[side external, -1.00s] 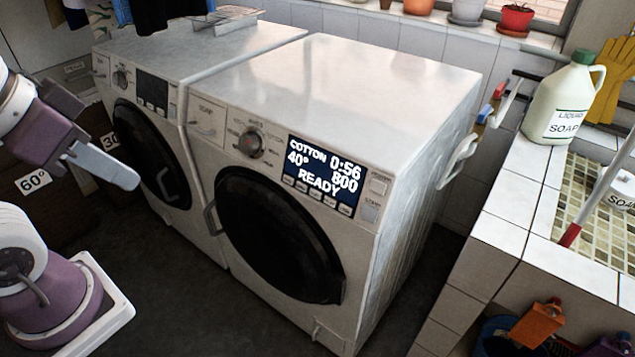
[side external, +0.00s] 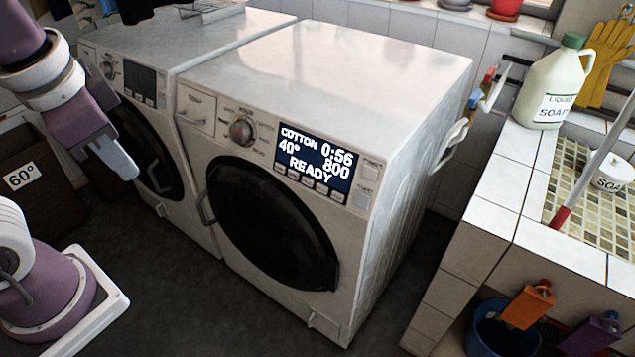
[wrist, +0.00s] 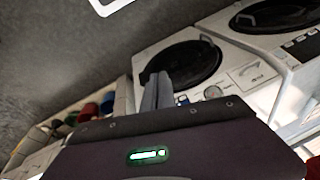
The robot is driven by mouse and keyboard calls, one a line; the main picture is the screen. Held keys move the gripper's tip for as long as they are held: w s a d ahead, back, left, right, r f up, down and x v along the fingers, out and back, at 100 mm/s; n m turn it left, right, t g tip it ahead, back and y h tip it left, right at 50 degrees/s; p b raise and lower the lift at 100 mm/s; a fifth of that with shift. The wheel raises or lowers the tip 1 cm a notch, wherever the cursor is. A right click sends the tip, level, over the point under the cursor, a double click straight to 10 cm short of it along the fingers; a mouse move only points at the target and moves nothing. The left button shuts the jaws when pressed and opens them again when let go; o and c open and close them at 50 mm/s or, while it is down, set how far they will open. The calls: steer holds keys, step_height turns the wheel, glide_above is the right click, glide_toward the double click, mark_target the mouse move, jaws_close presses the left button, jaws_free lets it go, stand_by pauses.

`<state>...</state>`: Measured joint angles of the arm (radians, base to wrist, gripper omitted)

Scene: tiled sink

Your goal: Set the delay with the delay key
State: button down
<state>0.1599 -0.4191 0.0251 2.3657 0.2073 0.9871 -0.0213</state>
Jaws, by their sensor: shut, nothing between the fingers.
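The front washing machine (side external: 330,75) has a lit display (side external: 314,164) reading COTTON, 0:56, 40°, 800 and READY. A row of small keys (side external: 307,184) runs along the display's lower edge; their labels are too small to read, so I cannot tell which is the delay key. A round knob (side external: 242,131) sits left of the display. My gripper (side external: 128,170) is shut and empty, left of this machine and apart from its panel, in front of the second machine in the picture. In the wrist view, my shut fingers (wrist: 157,90) cover part of the panel.
The second washing machine (side external: 150,85) stands behind to the left. A tiled sink counter (side external: 490,215) with a soap bottle (side external: 552,88) is at right. The dark floor (side external: 230,315) before the machines is clear.

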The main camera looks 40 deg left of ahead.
mark_target(322, 189)
steer(key=w+f+m+y, duration=1)
steer(key=w+f+m, duration=0.1)
steer(key=w, duration=0.3)
steer(key=w+d+f+m+t, duration=0.6)
steer(key=d+f+m+t, duration=0.3)
steer(key=f+m+t, duration=0.2)
steer(key=shift+w+d+f+m+y, duration=0.25)
steer(key=shift+d+f+m+y, duration=0.05)
steer(key=shift+f, duration=0.35)
steer(key=shift+w, duration=0.1)
steer(key=shift+w+f, duration=0.45)
steer(key=shift+w, duration=0.9)
steer(key=shift+w+f, duration=0.5)
steer(key=shift+w, duration=0.9)
steer(key=shift+w+f, duration=0.45)
steer(key=shift+w, duration=0.9)
steer(key=shift+w, duration=0.1)
steer(key=shift+w+f, duration=0.15)
steer(key=shift+w, duration=0.15)
